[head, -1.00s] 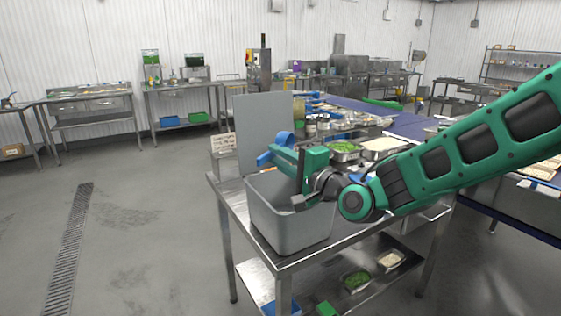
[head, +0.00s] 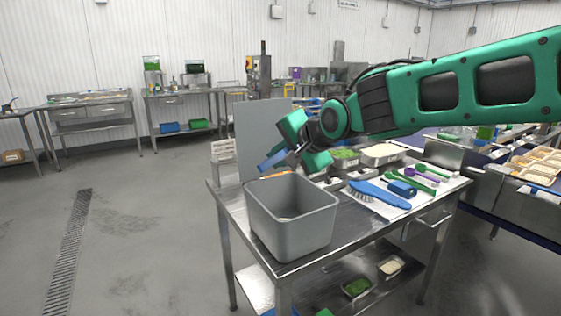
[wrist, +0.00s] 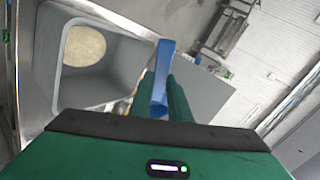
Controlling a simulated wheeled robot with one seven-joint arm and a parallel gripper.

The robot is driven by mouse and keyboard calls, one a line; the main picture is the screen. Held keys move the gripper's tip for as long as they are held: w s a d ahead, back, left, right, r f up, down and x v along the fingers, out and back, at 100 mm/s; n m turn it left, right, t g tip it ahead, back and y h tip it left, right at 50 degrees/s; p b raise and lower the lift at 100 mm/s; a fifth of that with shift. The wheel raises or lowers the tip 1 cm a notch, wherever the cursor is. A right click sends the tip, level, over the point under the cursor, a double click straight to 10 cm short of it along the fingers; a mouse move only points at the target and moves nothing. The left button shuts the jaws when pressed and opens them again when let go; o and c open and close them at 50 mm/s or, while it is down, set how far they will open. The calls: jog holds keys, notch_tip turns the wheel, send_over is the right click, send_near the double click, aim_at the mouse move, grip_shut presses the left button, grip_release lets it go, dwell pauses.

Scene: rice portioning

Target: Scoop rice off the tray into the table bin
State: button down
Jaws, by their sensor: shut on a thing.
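The grey table bin (head: 308,228) stands open on the near left end of the steel table. In the wrist view, a round pale patch of rice lies on the floor of the bin (wrist: 45,75). My gripper (head: 300,148) is above the bin's far edge. It is shut on a blue tool (head: 272,160), likely the scoop; its blue handle (wrist: 162,75) shows between the green fingers in the wrist view. Whether the tool holds rice cannot be seen. A steel tray of pale rice (head: 383,152) sits farther back, right of my gripper.
A grey upright panel (head: 250,138) stands behind the bin. A blue brush (head: 380,194), a blue block and green and purple utensils lie on a white mat to the right. A tray of green food (head: 343,156) is beside the rice. Small trays sit on the lower shelf.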

jog(key=g+h, duration=0.1)
jog(key=h, duration=0.1)
jog(key=r+n+g+h, duration=0.1)
jog(key=h, duration=0.1)
jog(key=shift+a+g, duration=0.2)
jog(key=shift+g, duration=0.2)
jog(key=shift+w+d+r+n+g+h, duration=0.15)
jog(key=shift+n+g+h, duration=0.15)
jog(key=shift+h, duration=0.9)
